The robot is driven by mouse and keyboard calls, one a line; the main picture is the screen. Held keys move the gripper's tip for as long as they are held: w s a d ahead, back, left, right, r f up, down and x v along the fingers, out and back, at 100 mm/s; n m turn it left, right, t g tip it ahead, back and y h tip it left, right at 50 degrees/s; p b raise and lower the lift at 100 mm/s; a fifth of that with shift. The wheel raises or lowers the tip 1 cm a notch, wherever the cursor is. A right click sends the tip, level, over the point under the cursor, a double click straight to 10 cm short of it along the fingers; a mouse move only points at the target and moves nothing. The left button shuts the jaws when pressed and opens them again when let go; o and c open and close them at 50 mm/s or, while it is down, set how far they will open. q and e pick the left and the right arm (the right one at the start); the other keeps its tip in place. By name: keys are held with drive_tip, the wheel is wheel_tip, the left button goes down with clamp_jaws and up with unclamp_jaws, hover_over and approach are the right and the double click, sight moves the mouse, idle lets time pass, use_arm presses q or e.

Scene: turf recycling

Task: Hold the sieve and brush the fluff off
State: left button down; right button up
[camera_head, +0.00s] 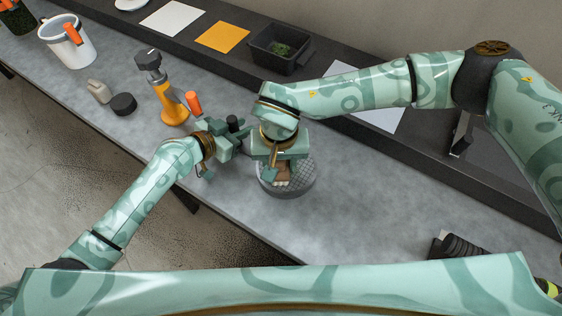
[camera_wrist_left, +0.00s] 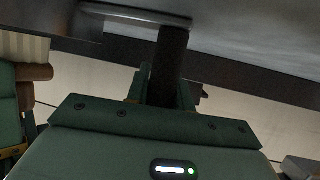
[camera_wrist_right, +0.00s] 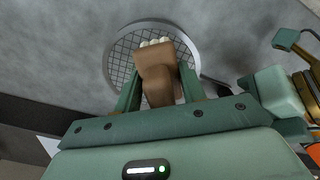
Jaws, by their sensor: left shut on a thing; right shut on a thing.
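The sieve (camera_head: 305,182) is a round grey rim with a mesh; it also fills the upper middle of the right wrist view (camera_wrist_right: 121,62). My left gripper (camera_head: 238,134) is shut on its dark handle, which shows between the fingers in the left wrist view (camera_wrist_left: 169,58). My right gripper (camera_head: 280,168) is shut on a brown brush (camera_wrist_right: 158,75) with pale bristles (camera_wrist_right: 152,42). The brush is over the mesh, bristles towards it; I cannot tell whether they touch. I cannot make out fluff on the visible mesh; the brush and gripper hide part of it.
An orange and grey bottle-like tool (camera_head: 170,105) stands left of my grippers. A black lid (camera_head: 123,104), small beige bottle (camera_head: 99,91) and white bucket (camera_head: 72,50) stand farther left. A black tray (camera_head: 283,62) with green bits is behind.

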drive_tip(key=shift+w+d+f, duration=0.1)
drive_tip(key=shift+w+d, duration=0.5)
drive_tip(key=shift+w, duration=0.25)
drive_tip(key=shift+w+d, duration=0.55)
drive_tip(key=shift+w, duration=0.35)
drive_tip(key=shift+w+d+f, duration=0.1)
drive_tip(key=shift+w+d, duration=0.5)
drive_tip(key=shift+w, duration=0.25)
drive_tip(key=shift+s+a, duration=0.7)
drive_tip(key=shift+s, duration=0.3)
drive_tip(key=shift+s+a, duration=0.65)
drive_tip(key=shift+s, duration=0.4)
drive_tip(key=shift+s+a, duration=0.7)
drive_tip(key=shift+s, duration=0.3)
drive_tip(key=shift+r, duration=4.05)
